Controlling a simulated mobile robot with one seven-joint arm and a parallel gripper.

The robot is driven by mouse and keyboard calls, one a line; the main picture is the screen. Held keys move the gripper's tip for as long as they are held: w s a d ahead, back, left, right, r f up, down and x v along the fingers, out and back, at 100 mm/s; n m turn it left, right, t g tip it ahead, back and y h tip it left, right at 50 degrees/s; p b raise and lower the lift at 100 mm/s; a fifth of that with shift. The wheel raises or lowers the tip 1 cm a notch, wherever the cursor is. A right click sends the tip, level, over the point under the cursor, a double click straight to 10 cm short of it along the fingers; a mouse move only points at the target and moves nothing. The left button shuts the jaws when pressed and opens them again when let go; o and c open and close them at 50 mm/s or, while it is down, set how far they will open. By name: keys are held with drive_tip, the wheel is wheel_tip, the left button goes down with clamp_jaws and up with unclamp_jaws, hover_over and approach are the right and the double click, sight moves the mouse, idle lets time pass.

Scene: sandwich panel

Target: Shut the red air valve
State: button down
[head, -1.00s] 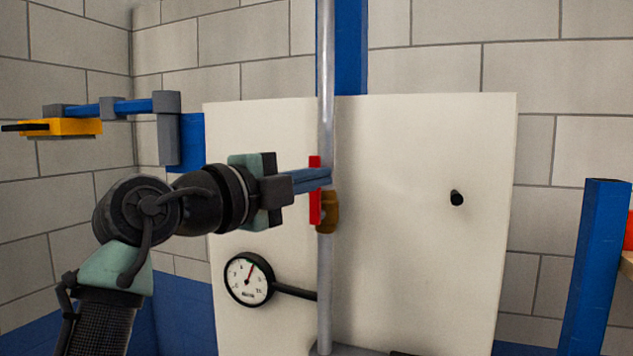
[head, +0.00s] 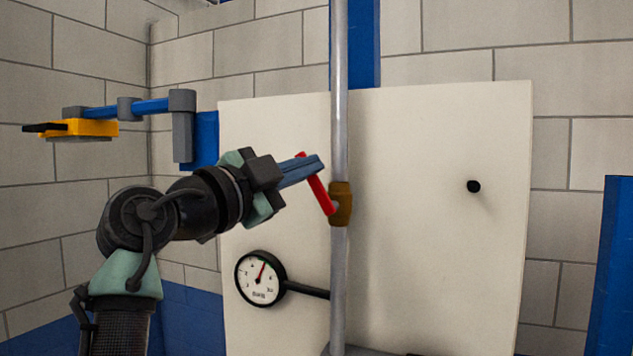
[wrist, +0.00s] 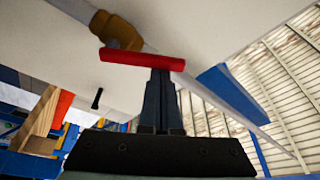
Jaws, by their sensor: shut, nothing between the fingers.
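The red air valve has a red lever handle (head: 318,190) on a brass body (head: 341,204), set on a vertical grey pipe (head: 339,120). The handle leans up and to the left from the body. My gripper (head: 318,164) is shut, with its fingertips at the handle's upper end. In the wrist view the red handle (wrist: 142,60) lies across the tips of my shut fingers (wrist: 162,75), with the brass body (wrist: 116,30) behind it. The fingers look to be against the handle, not around it.
A white panel (head: 430,240) stands behind the pipe. A round gauge (head: 260,279) joins the pipe below the valve. A black peg (head: 473,186) sticks out at right. A yellow clamp-like part on a blue arm (head: 150,106) is at left. A blue post (head: 612,270) stands far right.

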drive_tip(key=a+f+n+t+y+b, duration=0.1)
drive_tip(key=n+b, duration=0.1)
drive_tip(key=n, duration=0.2)
drive_tip(key=a+f+n+t+y+b, duration=0.1)
drive_tip(key=f+n+b, duration=0.1)
drive_tip(key=n, duration=0.2)
drive_tip(key=w+a+f+n+t+y+b, duration=0.1)
drive_tip(key=n+b, duration=0.1)
drive_tip(key=n, duration=0.3)
drive_tip(key=shift+w+a+f+t+y, duration=0.1)
drive_tip(key=shift+a+f+t+y, duration=0.2)
drive_tip(key=shift+y, duration=0.1)
